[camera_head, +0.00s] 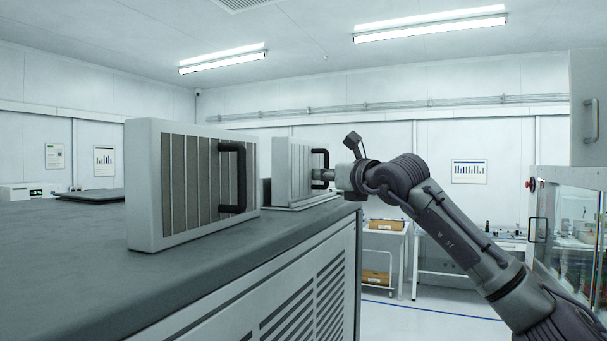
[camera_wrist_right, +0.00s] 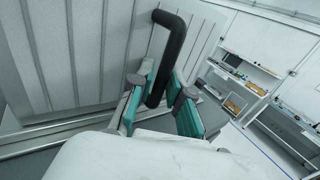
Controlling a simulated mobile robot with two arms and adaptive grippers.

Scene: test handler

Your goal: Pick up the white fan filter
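The white fan filter (camera_head: 292,168) stands upright on the far end of the grey cabinet top, with a black handle (camera_head: 320,160) on its right side. My right gripper (camera_head: 326,178) is at that handle. In the right wrist view, the filter's pale ribbed face (camera_wrist_right: 90,50) fills the left, and the black handle (camera_wrist_right: 168,45) runs down between the two teal-padded fingers (camera_wrist_right: 161,100). The fingers are apart, one on each side of the handle, with a gap visible on the right side. My left gripper is not in view.
A second filter (camera_head: 147,190) with grey slats and a black handle stands nearer on the cabinet top (camera_head: 60,270). The cabinet's right edge drops to the floor. A glass-fronted machine (camera_head: 565,225) stands at right, and shelves with boxes stand behind.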

